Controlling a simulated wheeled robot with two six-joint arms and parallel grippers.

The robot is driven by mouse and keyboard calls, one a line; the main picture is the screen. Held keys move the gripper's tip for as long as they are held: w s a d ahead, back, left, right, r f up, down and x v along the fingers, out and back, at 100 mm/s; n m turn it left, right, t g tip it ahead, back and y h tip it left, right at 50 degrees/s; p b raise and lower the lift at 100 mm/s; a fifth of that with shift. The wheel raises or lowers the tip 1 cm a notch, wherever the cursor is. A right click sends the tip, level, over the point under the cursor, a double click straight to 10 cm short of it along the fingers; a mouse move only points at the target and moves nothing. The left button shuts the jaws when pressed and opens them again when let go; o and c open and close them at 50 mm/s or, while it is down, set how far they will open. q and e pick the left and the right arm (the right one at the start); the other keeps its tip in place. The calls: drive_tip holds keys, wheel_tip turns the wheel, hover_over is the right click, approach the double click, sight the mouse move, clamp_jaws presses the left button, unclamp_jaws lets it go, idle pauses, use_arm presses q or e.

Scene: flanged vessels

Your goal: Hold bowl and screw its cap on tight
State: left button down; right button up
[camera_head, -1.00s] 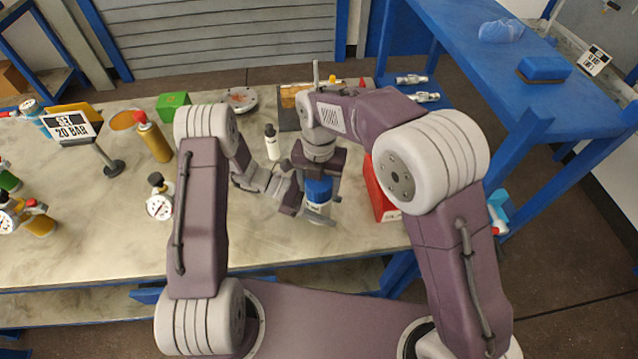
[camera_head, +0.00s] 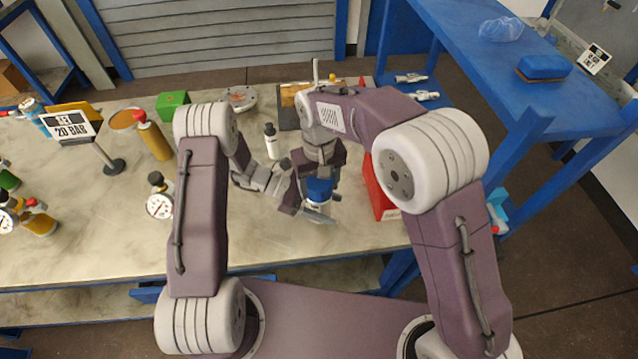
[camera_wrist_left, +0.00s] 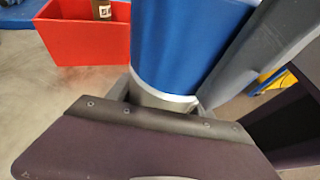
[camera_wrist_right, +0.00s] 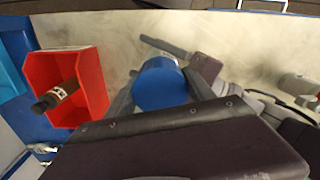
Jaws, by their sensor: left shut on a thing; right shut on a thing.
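The blue cap (camera_head: 319,190) sits upright on the bowl, just above the table near its front edge. My right gripper (camera_head: 322,181) reaches down from above and is shut on the cap. In the right wrist view the cap's round top (camera_wrist_right: 160,84) lies between the fingers. My left gripper (camera_head: 314,208) comes in from the left, low down, and is shut on the bowl. In the left wrist view the cap's blue side (camera_wrist_left: 185,45) ends in a bright rim, with a little of the grey bowl (camera_wrist_left: 158,97) below. Most of the bowl is hidden, and thread contact cannot be seen.
A red bin (camera_head: 384,190) stands close on the right, with a dark bottle (camera_wrist_right: 58,94) in it. A white bottle (camera_head: 271,141) stands behind my left gripper. A gauge (camera_head: 159,205) and a sign (camera_head: 78,127) are at left. The front middle of the table (camera_head: 270,235) is clear.

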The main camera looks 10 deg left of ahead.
drive_tip(key=m, duration=0.6)
drive_tip(key=shift+m, duration=0.3)
drive_tip(key=m, duration=0.6)
drive_tip(key=shift+w, duration=0.1)
drive_tip(key=m, duration=0.5)
drive_tip(key=shift+m, duration=0.3)
drive_tip(key=o, duration=1.5)
drive_tip(key=shift+o, duration=0.2)
wheel_tip(320, 180, up, 4)
drive_tip(key=shift+r, duration=0.25)
